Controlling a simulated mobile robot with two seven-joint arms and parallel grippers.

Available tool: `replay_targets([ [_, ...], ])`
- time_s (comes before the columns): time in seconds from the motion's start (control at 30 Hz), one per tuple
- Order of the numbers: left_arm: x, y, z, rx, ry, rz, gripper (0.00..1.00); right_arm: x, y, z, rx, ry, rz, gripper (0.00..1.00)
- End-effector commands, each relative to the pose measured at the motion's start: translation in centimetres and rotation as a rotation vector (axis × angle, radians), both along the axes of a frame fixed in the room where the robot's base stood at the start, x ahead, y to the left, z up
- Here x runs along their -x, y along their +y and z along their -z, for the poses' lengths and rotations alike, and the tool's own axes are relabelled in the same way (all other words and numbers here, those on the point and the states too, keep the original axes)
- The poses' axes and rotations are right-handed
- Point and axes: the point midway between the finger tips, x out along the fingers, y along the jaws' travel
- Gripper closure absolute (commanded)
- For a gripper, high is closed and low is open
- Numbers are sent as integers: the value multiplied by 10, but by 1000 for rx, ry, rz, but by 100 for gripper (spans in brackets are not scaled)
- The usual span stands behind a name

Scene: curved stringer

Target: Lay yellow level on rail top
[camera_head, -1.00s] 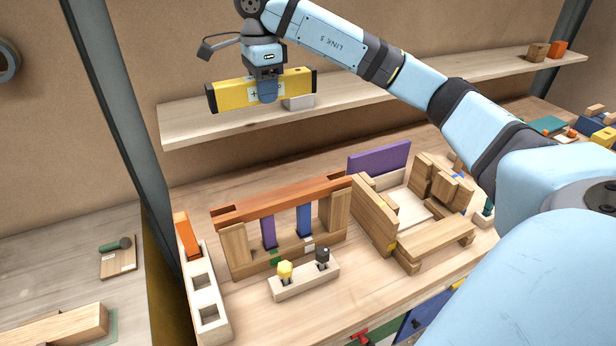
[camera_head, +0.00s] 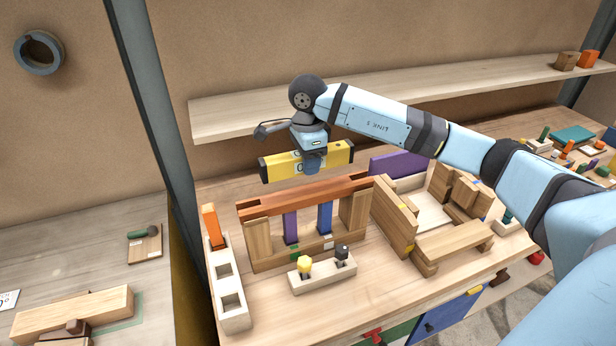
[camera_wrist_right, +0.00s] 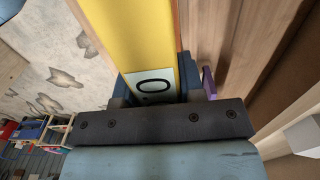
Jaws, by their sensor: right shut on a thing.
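The yellow level (camera_head: 336,156) has black end caps and a white label. My right gripper (camera_head: 312,165) is shut on its middle and holds it roughly level in the air. In the right wrist view the level (camera_wrist_right: 130,40) runs up from between the fingers of my right gripper (camera_wrist_right: 152,90). The rail (camera_head: 300,194) is a long orange-brown wooden bar on top of a small frame with wooden end posts and purple and blue uprights. The level is above and a little behind the rail in the head view, apart from it. My left gripper is not in view.
A pale holder (camera_head: 322,272) with a yellow and a black peg stands in front of the frame. A pale block with square holes (camera_head: 226,280) stands at left, a wooden assembly (camera_head: 440,240) at right. A shelf (camera_head: 240,117) runs behind.

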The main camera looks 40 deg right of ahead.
Motion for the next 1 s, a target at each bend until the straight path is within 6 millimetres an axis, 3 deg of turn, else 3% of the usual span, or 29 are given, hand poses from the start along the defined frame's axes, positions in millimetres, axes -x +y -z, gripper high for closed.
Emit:
replay_targets([
  [0.27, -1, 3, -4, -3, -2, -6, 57, 0, 0, 23, -1, 0, 0, 94],
  [0.5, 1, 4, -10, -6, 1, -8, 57, 0, 0, 56, 0, 1, 1, 94],
  [0.9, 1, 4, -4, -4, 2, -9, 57, 0, 0, 65, 0, -2, 0, 94],
  [0.93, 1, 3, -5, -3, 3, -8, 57, 0, 0, 63, 0, -1, 0, 57],
  [1.0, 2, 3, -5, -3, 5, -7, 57, 0, 0, 63, 0, -1, 0, 41],
])
